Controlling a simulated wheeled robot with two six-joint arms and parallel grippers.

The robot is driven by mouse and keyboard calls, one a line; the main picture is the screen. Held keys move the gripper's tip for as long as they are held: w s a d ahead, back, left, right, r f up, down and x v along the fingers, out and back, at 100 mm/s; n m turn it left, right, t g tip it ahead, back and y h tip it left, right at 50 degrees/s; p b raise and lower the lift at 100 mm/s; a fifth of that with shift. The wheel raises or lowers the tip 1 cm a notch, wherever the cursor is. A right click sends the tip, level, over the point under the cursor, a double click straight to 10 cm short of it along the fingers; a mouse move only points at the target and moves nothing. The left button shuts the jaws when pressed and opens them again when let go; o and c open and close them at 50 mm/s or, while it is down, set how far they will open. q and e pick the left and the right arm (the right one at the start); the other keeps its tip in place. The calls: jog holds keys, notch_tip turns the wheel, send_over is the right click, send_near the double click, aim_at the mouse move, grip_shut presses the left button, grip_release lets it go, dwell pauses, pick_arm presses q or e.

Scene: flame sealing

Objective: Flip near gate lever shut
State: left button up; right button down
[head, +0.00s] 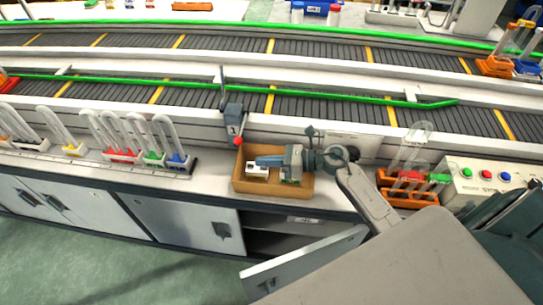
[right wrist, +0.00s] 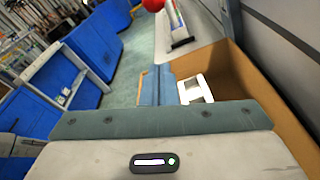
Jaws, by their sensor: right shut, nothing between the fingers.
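The near gate lever shows as a red ball knob (head: 238,141) at the lower end of a grey housing marked 1 (head: 234,118), on the near side of the conveyor. A thin dark gate bar (head: 223,88) stands above the housing at the near lane. My right gripper (head: 257,162) is shut and empty over the brown box, just right of and below the knob, apart from it. My left gripper is not in view.
The brown open box (head: 241,184) holds white items. Tube racks (head: 152,160) stand left of it; an orange rack (head: 408,198) and a button box (head: 490,182) stand right. A cabinet door (head: 300,262) hangs open below. The near conveyor lane (head: 330,108) looks clear.

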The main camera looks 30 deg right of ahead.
jog(key=x, duration=0.2)
jog(key=p+x, duration=0.1)
jog(key=x, duration=0.1)
jog(key=p+x, duration=0.1)
jog(key=x, duration=0.1)
jog(key=shift+w+a+r, duration=0.1)
jog(key=shift+a+r, duration=0.1)
jog(key=shift+r, duration=0.05)
jog(key=shift+w+d+r+p, duration=0.15)
jog(key=shift+d+r+p, duration=0.05)
jog(key=shift+r+p, duration=0.3)
jog(key=shift+w+d+r+p, duration=0.1)
jog(key=shift+d+r+p, duration=0.1)
jog(key=shift+r+p, duration=0.35)
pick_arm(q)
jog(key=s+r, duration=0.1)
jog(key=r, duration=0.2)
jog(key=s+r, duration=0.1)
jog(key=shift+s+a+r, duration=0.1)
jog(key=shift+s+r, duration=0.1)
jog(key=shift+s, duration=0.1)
pick_arm(e)
jog(key=shift+w+d+r, duration=0.1)
jog(key=shift+d+r, duration=0.25)
jog(key=shift+r, duration=0.25)
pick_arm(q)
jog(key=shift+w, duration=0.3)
